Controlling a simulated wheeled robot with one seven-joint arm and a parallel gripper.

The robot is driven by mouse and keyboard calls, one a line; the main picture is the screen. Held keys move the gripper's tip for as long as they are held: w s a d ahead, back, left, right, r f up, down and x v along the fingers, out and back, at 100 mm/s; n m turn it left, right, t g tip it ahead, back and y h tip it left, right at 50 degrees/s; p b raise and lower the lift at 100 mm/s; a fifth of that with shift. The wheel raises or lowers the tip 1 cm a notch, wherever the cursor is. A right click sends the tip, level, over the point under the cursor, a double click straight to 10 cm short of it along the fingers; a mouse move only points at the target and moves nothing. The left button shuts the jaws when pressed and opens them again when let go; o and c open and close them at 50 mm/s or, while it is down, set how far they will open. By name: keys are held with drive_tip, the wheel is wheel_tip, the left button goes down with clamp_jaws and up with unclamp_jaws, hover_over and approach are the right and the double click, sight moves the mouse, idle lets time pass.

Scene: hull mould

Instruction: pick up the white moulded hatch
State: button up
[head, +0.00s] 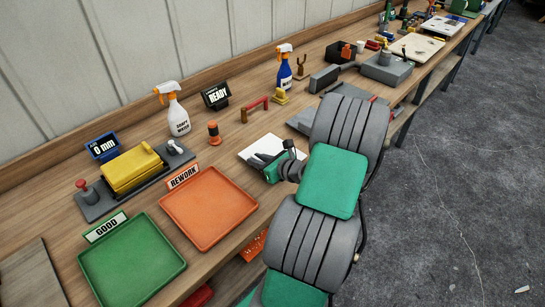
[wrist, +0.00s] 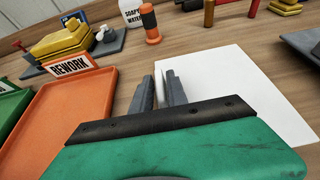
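A flat white rectangular panel (head: 268,144), which looks like the white moulded hatch, lies on the wooden bench. In the wrist view the white panel (wrist: 240,85) spreads to the right of and beyond my fingers, and its surface looks plain and flat. My gripper (head: 254,160) is over the panel's near left part in the head view. In the wrist view my gripper (wrist: 160,80) shows two grey fingers with a narrow gap between them. Nothing is visibly held. The height of the fingertips above the panel cannot be told. My gripper and wrist hide part of the panel.
An orange REWORK tray (head: 209,208) and a green GOOD tray (head: 132,262) lie to the left. A grey plate (wrist: 300,42) lies right of the panel.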

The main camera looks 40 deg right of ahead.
clamp_jaws()
idle(1.0)
